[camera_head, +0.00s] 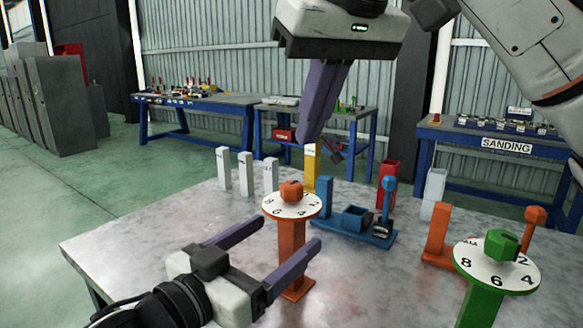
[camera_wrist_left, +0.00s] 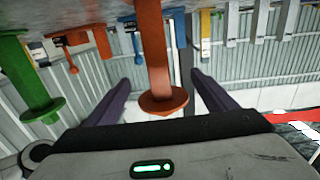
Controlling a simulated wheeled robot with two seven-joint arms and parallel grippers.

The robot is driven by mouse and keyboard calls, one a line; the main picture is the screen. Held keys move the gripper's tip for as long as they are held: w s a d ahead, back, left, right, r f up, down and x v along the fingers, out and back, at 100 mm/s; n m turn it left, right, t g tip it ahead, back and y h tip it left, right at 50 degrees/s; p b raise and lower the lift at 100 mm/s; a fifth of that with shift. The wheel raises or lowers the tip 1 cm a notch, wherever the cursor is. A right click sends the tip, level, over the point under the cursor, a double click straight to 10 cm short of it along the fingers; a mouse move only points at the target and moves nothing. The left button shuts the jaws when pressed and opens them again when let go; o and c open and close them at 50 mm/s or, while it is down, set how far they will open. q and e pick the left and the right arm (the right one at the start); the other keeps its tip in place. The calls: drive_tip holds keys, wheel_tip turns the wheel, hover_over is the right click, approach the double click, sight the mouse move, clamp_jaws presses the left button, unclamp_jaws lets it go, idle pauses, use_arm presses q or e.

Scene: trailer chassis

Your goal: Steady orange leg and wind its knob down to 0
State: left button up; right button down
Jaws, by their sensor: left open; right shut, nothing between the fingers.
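The orange leg (camera_head: 291,252) stands upright on the table, with a white numbered dial (camera_head: 280,208) and an orange knob (camera_head: 291,188) on top. I cannot tell the knob's reading. My left gripper (camera_head: 290,232) is open, its purple fingers on either side of the leg below the dial. The upside-down left wrist view shows the orange leg (camera_wrist_left: 153,45) between the spread fingers (camera_wrist_left: 160,80), with visible gaps beside it. My right gripper (camera_head: 308,138) is shut and empty, fingers pointing down, above and slightly right of the knob and apart from it.
A green leg (camera_head: 480,305) with its own dial and green knob stands at the front right. Blue parts (camera_head: 355,225), a yellow post (camera_head: 310,170), white posts (camera_head: 245,172) and a red bin (camera_head: 390,180) stand behind. The table's left side (camera_head: 130,240) is clear.

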use_arm(q)
drive_tip(key=v, duration=0.7)
drive_tip(key=shift+s+a, duration=0.15)
drive_tip(key=shift+s, duration=0.05)
drive_tip(key=shift+s, duration=0.1)
